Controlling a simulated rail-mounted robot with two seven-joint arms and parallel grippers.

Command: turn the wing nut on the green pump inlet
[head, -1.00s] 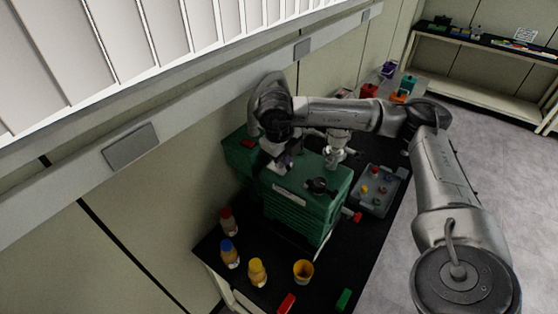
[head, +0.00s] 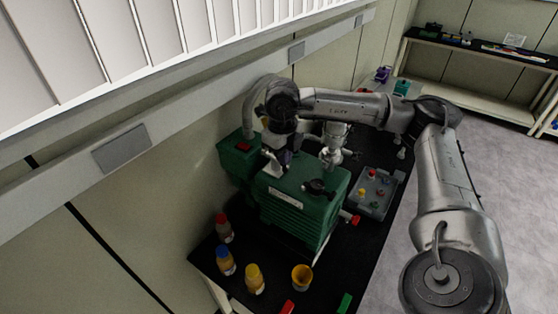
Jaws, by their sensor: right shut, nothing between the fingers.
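The green pump (head: 300,210) stands on the black bench, with a black cap or knob on its top and a red piece low on its right side. A silver metal inlet fitting (head: 333,145) rises behind the pump's top. The wing nut is too small to make out. My right arm reaches in from the right, over the bench. My right gripper (head: 273,165) points down by the pump's upper left, close to its top. Its fingers are shut with nothing seen between them; contact with the pump cannot be told. My left gripper is not in view.
Bottles with red, blue (head: 226,261) and yellow (head: 254,279) caps and a yellow cup (head: 302,277) stand at the bench's near end. A grey tray (head: 374,208) with small coloured parts lies right of the pump. The wall is close on the left.

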